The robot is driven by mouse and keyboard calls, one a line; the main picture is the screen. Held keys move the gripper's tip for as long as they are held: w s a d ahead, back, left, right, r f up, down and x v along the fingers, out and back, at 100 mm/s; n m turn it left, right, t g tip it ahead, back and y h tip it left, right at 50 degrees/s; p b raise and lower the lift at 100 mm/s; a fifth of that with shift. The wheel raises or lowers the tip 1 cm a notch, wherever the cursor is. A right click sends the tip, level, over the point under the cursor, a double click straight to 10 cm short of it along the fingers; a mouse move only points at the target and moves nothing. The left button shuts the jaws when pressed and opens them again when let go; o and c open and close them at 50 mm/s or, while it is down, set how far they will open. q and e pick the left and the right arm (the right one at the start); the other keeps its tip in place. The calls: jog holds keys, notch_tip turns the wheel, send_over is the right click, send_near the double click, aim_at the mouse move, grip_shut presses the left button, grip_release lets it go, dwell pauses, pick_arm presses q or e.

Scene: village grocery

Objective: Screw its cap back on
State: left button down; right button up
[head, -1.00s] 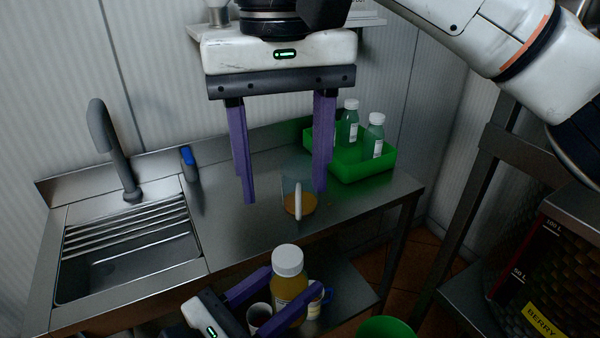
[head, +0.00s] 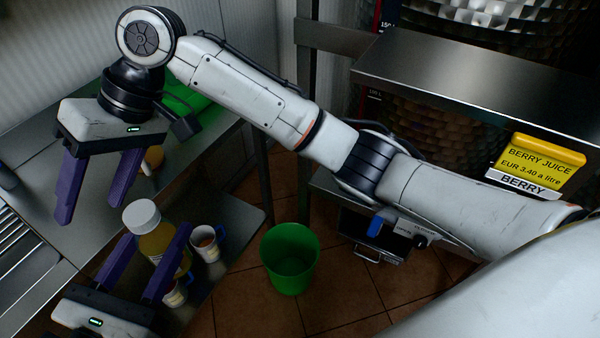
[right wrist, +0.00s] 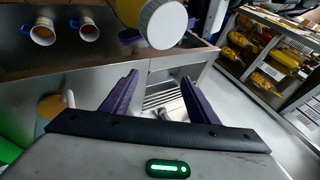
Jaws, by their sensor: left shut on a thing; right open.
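A bottle of orange-yellow juice (head: 156,244) stands upright between the fingers of my left gripper (head: 153,240), which is shut on it. A white cap (head: 141,214) sits on the bottle's mouth; I cannot tell how tight it is. My right gripper (head: 95,212) is open and empty, above and to the left of the cap, with its fingers pointing down. In the right wrist view the white cap (right wrist: 164,23) shows at the top, beyond the open fingers and apart from them.
Mugs (head: 205,241) (head: 174,294) stand beside the bottle on a steel shelf. A clear vessel with orange liquid (head: 153,158) is on the counter behind my right gripper. A green crate (head: 190,97) is partly hidden by my arm. A green bin (head: 290,262) stands on the floor.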

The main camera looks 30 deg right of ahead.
pick_arm(q)
jog(key=shift+r, duration=0.1)
pick_arm(e)
jog(key=w+d+f+m+t, duration=0.1)
jog(key=d+f+m+t, duration=0.15)
jog(key=d+f, duration=0.65)
jog(key=d+f+m+t, duration=0.2)
jog(key=f+t, duration=0.2)
jog(key=f, duration=1.2)
jog(key=s+d+f+t+h, duration=0.1)
jog(key=s+d+f+h, duration=0.1)
jog(key=s+d+f, duration=0.4)
jog(key=s+d+f+t+h, duration=0.1)
jog(key=s+d+f+h, duration=0.2)
jog(key=s+d+f, duration=0.3)
jog(key=s+d, duration=0.5)
jog(key=s, duration=0.2)
jog(key=shift+s+f+t, duration=0.3)
jog(key=shift+t, duration=0.05)
